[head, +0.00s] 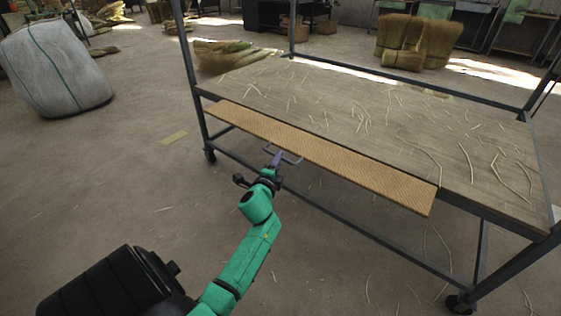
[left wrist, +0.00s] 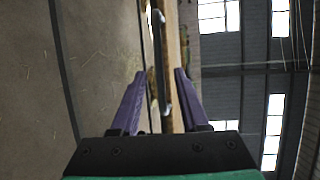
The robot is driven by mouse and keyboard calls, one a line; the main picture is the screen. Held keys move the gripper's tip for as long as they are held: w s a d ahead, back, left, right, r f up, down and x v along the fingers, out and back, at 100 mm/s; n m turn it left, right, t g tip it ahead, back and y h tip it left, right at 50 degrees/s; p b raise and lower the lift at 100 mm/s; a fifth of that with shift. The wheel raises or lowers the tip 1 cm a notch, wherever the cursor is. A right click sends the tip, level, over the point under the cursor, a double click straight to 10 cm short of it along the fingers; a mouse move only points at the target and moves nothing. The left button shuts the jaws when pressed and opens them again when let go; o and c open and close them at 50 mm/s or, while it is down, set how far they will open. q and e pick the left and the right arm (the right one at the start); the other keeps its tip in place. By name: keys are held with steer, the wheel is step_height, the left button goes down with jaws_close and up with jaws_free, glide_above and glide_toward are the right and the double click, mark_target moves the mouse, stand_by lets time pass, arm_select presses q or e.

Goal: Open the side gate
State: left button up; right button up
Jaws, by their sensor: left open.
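The side gate (head: 330,155) is a long tan, mesh-patterned panel along the near long side of the wheeled table (head: 400,120). Its grey bar handle (head: 291,158) sticks out from the gate's lower edge, left of the middle. My left gripper (head: 276,160) is at the handle, with its purple fingers pointing to the gate. In the left wrist view the fingers (left wrist: 159,78) are spread apart and the handle (left wrist: 160,65) shows between or just beyond them. I cannot tell whether a finger touches it. The gate (left wrist: 172,45) shows there as a narrow tan strip. My right gripper is out of view.
Thin straw pieces lie scattered on the table top. A white sack (head: 55,68) stands on the floor at the left. Straw bales (head: 418,42) stand behind. The floor before the gate is mostly clear.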

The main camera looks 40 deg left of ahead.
mark_target(292, 144)
arm_select(q)
steer(key=x, duration=0.3)
steer(key=shift+f+b, duration=0.1)
steer(key=shift+b, duration=0.2)
steer(key=shift+w+a, duration=0.15)
steer(key=shift+w, duration=0.15)
steer(key=c, duration=0.7)
jaws_close()
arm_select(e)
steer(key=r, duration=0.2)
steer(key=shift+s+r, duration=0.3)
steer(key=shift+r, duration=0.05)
